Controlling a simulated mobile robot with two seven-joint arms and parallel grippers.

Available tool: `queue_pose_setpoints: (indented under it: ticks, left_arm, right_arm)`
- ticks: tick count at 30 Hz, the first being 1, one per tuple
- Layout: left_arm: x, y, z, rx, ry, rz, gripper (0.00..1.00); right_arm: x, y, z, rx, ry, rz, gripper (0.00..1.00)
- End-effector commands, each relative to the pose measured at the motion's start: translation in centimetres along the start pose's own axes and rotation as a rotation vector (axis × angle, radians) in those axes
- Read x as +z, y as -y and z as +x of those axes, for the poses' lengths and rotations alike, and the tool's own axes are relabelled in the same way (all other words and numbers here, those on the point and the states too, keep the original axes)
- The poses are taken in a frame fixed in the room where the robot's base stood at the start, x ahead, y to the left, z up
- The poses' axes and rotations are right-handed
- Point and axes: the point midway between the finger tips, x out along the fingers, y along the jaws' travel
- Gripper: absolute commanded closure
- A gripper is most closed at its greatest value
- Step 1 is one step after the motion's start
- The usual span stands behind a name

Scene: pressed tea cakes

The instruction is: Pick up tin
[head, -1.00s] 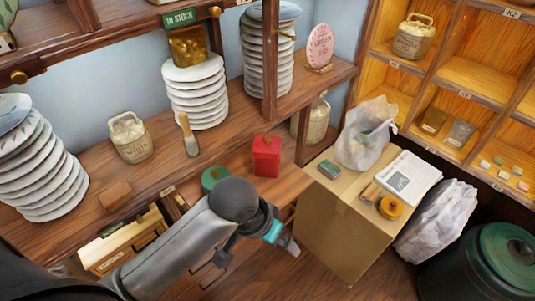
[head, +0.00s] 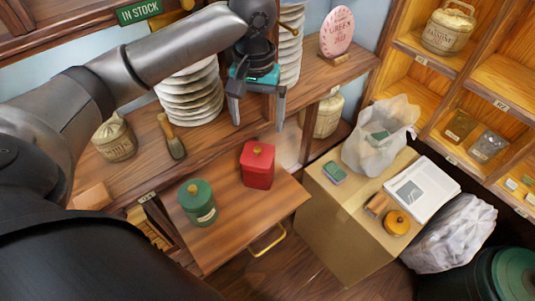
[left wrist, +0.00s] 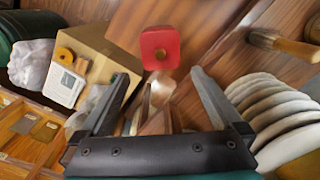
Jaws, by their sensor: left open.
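A red square tin (head: 257,168) with a small knob on its lid stands upright on the wooden drawer-front surface (head: 235,225). It also shows in the left wrist view (left wrist: 160,47), beyond the fingertips. A round green tin (head: 198,205) with a pale label stands to its left. My left gripper (head: 258,115) is open and empty, its fingers pointing down, above and apart from the red tin. In the left wrist view my open fingers (left wrist: 160,78) have the red tin between their lines, farther off. My right gripper is in neither view.
To the right, a cardboard box (head: 335,225) holds a plastic bag (head: 378,138), papers (head: 422,188) and an orange roll (head: 396,222).

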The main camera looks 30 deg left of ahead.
Motion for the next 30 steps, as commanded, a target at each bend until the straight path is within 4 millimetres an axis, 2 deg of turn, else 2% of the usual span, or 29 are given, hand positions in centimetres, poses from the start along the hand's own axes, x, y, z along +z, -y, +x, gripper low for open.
queue_pose_setpoints:
  ticks: [6, 9, 15, 21, 30]
  left_arm:
    - [0.1, 0.1, 4.1, -0.002, 0.005, 0.000, 0.00]
    - [0.1, 0.0, 6.3, -0.002, 0.005, 0.000, 0.00]
    - [0.0, 0.0, 9.2, 0.000, 0.001, 0.001, 0.00]
    - [0.0, 0.0, 10.4, 0.000, 0.001, 0.002, 0.00]
    - [-0.1, -0.1, 14.5, -0.001, 0.000, 0.003, 0.00]
  right_arm:
    - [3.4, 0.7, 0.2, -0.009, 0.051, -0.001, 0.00]
    - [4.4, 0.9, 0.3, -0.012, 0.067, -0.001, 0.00]
    - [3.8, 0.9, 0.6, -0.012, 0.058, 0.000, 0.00]
    - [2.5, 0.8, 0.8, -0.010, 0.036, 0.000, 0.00]
    - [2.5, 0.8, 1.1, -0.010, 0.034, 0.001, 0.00]
